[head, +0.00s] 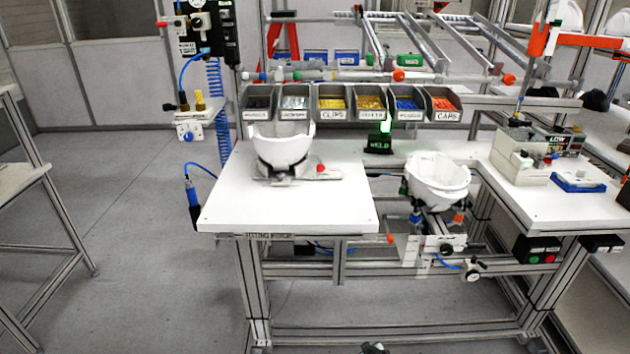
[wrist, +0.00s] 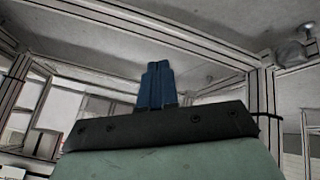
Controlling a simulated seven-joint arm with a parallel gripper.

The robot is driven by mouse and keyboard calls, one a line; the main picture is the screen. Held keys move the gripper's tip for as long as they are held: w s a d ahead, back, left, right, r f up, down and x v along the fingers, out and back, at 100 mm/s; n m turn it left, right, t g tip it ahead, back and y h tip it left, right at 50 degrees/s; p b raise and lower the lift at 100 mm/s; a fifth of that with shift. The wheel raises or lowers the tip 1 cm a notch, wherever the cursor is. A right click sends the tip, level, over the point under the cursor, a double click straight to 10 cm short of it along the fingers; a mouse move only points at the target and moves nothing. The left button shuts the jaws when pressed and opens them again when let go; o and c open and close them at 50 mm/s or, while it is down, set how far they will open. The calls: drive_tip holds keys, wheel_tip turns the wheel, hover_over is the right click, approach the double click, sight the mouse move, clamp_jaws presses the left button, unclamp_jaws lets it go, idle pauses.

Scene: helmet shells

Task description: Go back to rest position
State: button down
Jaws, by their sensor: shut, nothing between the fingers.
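My gripper (wrist: 158,66) shows in the wrist view with its two blue fingers together and nothing between them. Behind the fingers, the wrist view shows metal frame bars and a pale surface overhead. In the head view, a small dark piece at the bottom edge may be part of my arm, but too little shows to tell. One white helmet shell (head: 283,148) sits on a fixture on the left white tabletop (head: 240,208). Another white helmet shell (head: 437,182) sits on a holder in the gap to the right. My gripper is apart from both shells.
Labelled parts bins (head: 352,103) line the back of the bench. A boxed device (head: 520,160) and a blue tray (head: 579,181) occupy the right tabletop. Frame bars run below the bench. The floor (head: 130,220) at left is clear.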

drive_tip(key=s+a+r+m+g, duration=0.1)
drive_tip(key=s+g, duration=0.6)
drive_tip(key=s, duration=1.2)
drive_tip(key=s+a+r+m+g, duration=0.1)
drive_tip(key=s+r+m+g, duration=0.2)
drive_tip(key=s, duration=1.7)
drive_tip(key=m+g, duration=0.1)
drive_tip(key=g, duration=0.2)
drive_tip(key=shift+r+m+g, duration=0.2)
drive_tip(key=shift+m+g, duration=0.2)
